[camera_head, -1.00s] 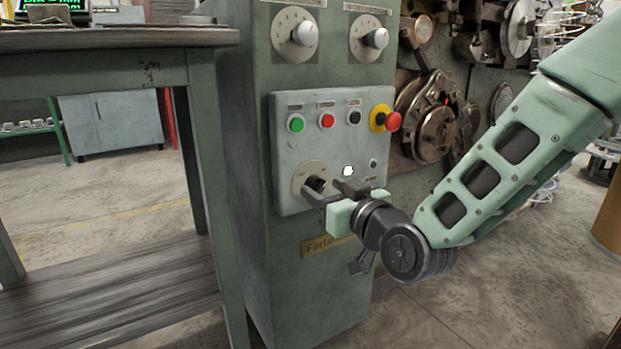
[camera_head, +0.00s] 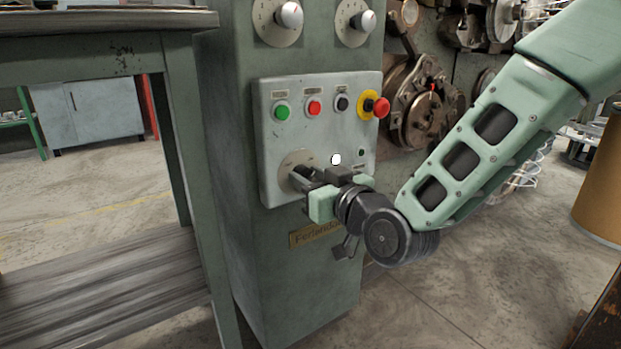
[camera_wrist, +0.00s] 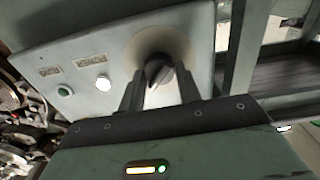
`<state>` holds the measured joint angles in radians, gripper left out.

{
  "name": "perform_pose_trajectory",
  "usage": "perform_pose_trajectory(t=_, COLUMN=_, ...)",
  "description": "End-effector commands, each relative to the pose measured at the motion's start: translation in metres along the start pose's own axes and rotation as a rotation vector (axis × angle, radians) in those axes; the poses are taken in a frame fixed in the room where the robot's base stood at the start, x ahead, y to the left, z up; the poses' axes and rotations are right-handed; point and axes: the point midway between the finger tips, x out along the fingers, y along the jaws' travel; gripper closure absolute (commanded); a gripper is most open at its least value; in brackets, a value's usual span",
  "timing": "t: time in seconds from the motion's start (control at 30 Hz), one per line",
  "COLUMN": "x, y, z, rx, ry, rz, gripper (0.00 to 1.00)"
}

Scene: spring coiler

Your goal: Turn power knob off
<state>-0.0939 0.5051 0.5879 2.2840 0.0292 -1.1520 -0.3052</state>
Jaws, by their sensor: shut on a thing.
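The power knob (camera_head: 302,171) is a dark knob on a round pale dial plate, at the lower left of the grey control panel (camera_head: 277,150). My gripper (camera_head: 309,180) is at this knob and partly hides it in the head view. In the wrist view the knob (camera_wrist: 159,75) sits between the two dark fingers of my gripper (camera_wrist: 160,88), with one finger on each side. The gripper is shut on the knob. The knob's pointer looks tilted in the wrist view. The exact finger contact is hard to see.
Above the knob are a green button (camera_head: 281,112), a red button (camera_head: 314,108), a black button (camera_head: 343,103) and a red emergency stop (camera_head: 381,107) on yellow. A white lamp (camera_head: 336,159) is beside my gripper. A workbench (camera_head: 110,25) stands at left.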

Motion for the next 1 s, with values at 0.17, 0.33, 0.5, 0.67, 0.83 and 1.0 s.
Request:
perform_pose_trajectory(t=0.17, x=-0.0001, y=-0.0011, z=0.0004, rx=-0.074, ry=0.002, rz=-0.001, gripper=0.89)
perform_pose_trajectory(t=0.33, x=-0.0002, y=-0.0019, z=0.0010, rx=-0.197, ry=0.002, rz=-0.002, gripper=0.89)
perform_pose_trajectory(t=0.5, x=-0.0002, y=-0.0026, z=0.0015, rx=-0.354, ry=0.002, rz=-0.002, gripper=0.89)
perform_pose_trajectory(t=0.67, x=-0.0002, y=-0.0031, z=0.0015, rx=-0.507, ry=0.003, rz=-0.001, gripper=0.89)
perform_pose_trajectory(t=0.83, x=-0.0002, y=-0.0036, z=0.0017, rx=-0.668, ry=0.002, rz=-0.001, gripper=0.89)
perform_pose_trajectory(t=1.0, x=-0.0002, y=-0.0037, z=0.0023, rx=-0.830, ry=0.002, rz=-0.001, gripper=0.89)
